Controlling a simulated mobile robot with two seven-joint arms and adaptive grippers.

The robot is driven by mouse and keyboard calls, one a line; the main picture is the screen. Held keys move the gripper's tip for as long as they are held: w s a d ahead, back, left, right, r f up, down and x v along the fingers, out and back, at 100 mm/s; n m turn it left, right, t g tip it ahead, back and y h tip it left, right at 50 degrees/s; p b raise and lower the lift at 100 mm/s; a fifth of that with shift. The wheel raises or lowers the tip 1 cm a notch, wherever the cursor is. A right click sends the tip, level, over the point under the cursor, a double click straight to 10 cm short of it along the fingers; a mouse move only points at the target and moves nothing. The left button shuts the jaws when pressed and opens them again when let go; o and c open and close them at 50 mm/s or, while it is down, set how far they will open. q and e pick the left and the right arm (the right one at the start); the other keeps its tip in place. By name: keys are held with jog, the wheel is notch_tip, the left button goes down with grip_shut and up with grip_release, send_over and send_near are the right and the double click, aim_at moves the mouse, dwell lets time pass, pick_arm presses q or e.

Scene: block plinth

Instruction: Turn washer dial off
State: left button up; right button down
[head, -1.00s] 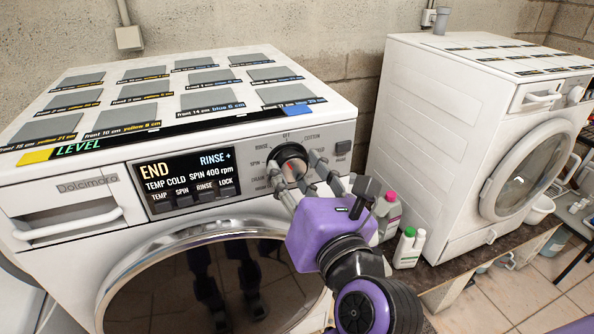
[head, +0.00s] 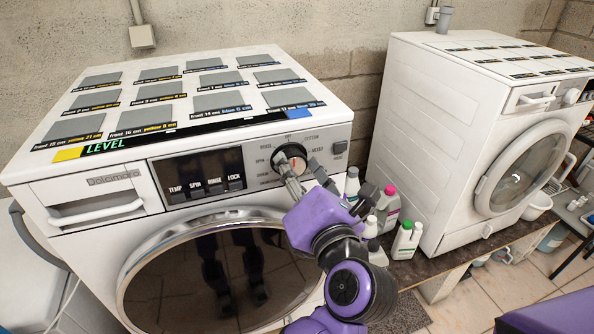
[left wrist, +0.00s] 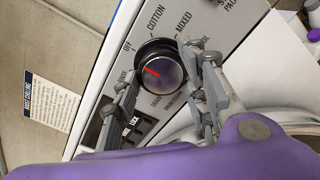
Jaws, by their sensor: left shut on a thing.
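The washer (head: 80,190) on the left has a round dial (head: 291,161) on its control panel. My left gripper (head: 296,168) is shut on the dial, one finger at each side, as the left wrist view also shows at the dial face (left wrist: 165,80). The red mark on the dial points up in the head view, roughly toward the OFF label (head: 297,139). In the left wrist view it slants to the upper left, roughly toward the OFF label (left wrist: 127,47). The washer's display (head: 200,177) is dark, with only TEMP, SPIN, RINSE and LOCK lettering. My right gripper is not in view.
A second machine (head: 430,130) with a round door stands to the right. Several bottles (head: 388,207) stand on the dark surface between the machines, close behind my left gripper. Grey panels with printed labels cover the washer's top. The washer's round door (head: 210,275) is below the dial.

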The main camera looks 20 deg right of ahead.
pick_arm(q)
jog(key=shift+a+f, duration=0.1)
jog(key=o, duration=1.1)
